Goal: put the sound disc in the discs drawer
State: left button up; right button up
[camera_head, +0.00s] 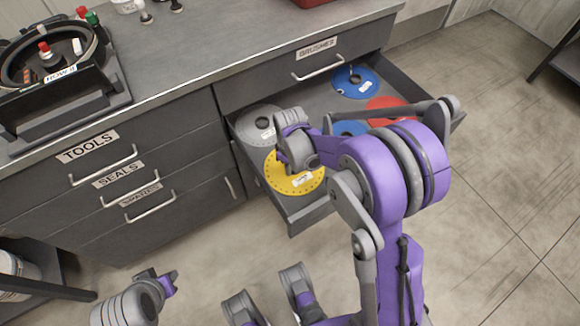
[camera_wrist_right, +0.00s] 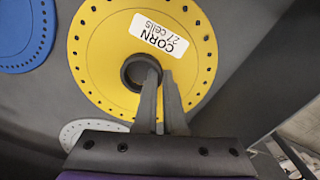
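A yellow disc (camera_head: 297,180) with a white label lies flat at the near left end of the open drawer (camera_head: 312,212). In the right wrist view the yellow disc (camera_wrist_right: 105,75) reads "CORN 27 cells" and has a dark centre hub. My right gripper (camera_wrist_right: 160,82) has its fingers close together at this hub, one at the hole and one just outside; they look shut on the hub wall. In the head view its fingers are hidden behind my wrist. My left gripper (camera_head: 168,283) seems to show at the lower left, too unclear to judge its fingers.
In the open drawer lie a grey disc (camera_head: 258,125), blue discs (camera_head: 356,82) and a red disc (camera_head: 388,104). Above it is a shut drawer with a handle (camera_head: 320,67). Shut labelled drawers (camera_head: 103,165) are to the left. The seed meter (camera_head: 55,60) stands on the counter.

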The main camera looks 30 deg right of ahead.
jog(key=shift+o, duration=1.3)
notch_tip(320, 180, up, 12)
jog(key=p, duration=0.3)
jog(key=s+a+r+m+t, duration=0.1)
jog(key=s, duration=0.4)
jog(key=s+a+r+m+t, duration=0.2)
jog(key=s, duration=0.4)
jog(key=s+a+r+m+t, duration=0.1)
jog(key=s+m, duration=0.1)
jog(key=s, duration=0.4)
jog(key=shift+s+a+r, duration=0.15)
jog(key=shift+s+a, duration=0.1)
jog(key=shift+s+f+t, duration=0.25)
jog(key=shift+s+t, duration=0.15)
jog(key=shift+s, duration=0.05)
